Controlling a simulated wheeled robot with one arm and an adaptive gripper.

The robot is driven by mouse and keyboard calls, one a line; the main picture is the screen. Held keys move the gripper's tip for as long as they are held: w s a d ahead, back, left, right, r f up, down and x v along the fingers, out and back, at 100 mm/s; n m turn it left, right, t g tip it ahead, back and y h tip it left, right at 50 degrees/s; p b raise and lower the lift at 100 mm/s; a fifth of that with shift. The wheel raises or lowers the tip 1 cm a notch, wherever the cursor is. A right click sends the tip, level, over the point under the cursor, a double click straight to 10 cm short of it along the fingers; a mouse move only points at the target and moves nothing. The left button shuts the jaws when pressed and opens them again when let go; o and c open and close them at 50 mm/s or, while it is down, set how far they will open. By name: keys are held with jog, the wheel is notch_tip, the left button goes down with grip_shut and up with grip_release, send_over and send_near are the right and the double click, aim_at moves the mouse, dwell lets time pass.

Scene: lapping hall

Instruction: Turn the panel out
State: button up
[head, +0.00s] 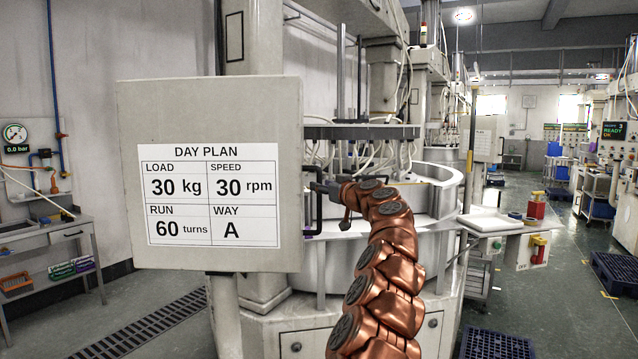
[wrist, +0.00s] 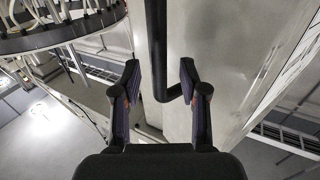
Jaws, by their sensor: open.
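The panel (head: 210,110) is a pale grey box with a white "DAY PLAN" sheet (head: 212,195) on its front. It reads load 30 kg, speed 30 rpm, run 60 turns, way A. A black bar handle (head: 319,212) stands at its right side. In the wrist view the panel's pale side (wrist: 215,60) fills the upper middle, and the black handle (wrist: 156,45) runs down it and bends right. My gripper (head: 322,188) is at the handle; in the wrist view my gripper (wrist: 160,85) is open, with the handle's lower bend between its fingertips. Contact cannot be told.
A large round lapping machine (head: 437,200) stands behind the panel, with a dark ring plate (head: 362,132) above. A white side table (head: 489,223) is to its right. A bench (head: 45,240) stands at the left wall. The right aisle floor is partly clear, with dark pallets (head: 497,345).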

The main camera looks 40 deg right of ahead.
jog(key=shift+w+d+p, duration=0.25)
jog(key=shift+w+p, duration=0.35)
jog(key=shift+w, duration=0.65)
grip_shut()
